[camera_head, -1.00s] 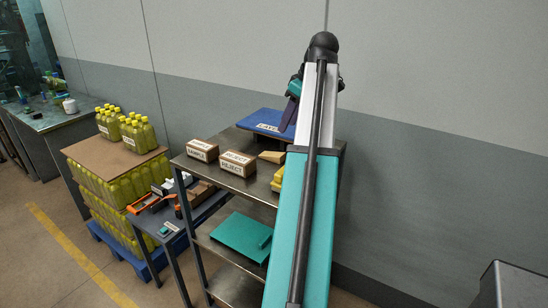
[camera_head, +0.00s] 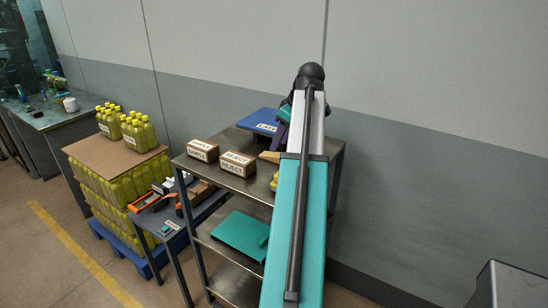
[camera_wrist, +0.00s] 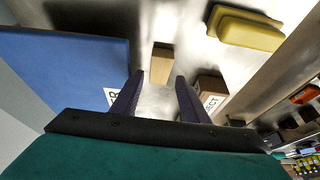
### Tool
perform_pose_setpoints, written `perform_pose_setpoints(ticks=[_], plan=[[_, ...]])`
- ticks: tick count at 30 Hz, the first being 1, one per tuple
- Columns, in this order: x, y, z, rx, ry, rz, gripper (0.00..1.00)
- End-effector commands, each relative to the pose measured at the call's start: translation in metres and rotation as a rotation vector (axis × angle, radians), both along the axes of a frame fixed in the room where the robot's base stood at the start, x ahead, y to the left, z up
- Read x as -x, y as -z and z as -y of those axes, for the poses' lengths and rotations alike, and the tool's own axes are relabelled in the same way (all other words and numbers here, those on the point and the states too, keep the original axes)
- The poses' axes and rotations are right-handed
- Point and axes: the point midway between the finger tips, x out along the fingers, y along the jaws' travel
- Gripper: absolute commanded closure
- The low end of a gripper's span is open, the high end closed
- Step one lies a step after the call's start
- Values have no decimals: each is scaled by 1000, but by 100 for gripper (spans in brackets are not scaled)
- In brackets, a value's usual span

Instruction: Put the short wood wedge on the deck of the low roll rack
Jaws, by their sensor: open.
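A small light-wood block, seemingly the short wood wedge (camera_head: 269,157), lies on the top shelf of a metal rack, partly hidden by my arm. In the wrist view the wood piece (camera_wrist: 161,63) lies just beyond the fingertips, in line with the gap between them. My gripper (camera_wrist: 160,80) is open and empty above the shelf. In the head view its purple finger (camera_head: 280,137) shows beside the blue board, near the wood piece. I cannot tell which part is the low roll rack's deck; a metal rack (camera_head: 228,194) with several shelves stands here.
A yellow block (camera_wrist: 250,29) is close to the wood piece. A teal tray (camera_head: 240,236) is on the lower shelf. Stacked bottles (camera_head: 118,187) and a low table stand left.

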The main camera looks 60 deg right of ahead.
Motion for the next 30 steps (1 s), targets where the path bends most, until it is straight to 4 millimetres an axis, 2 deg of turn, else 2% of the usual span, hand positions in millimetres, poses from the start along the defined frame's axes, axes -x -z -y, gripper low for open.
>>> perform_pose_setpoints(ticks=[8, 22, 30], plan=[[-1, 3, 0, -1, 0, 0, 59], [-14, 40, -1, -1, 1, -1, 59], [-18, 49, -1, 0, 1, 0, 59]])
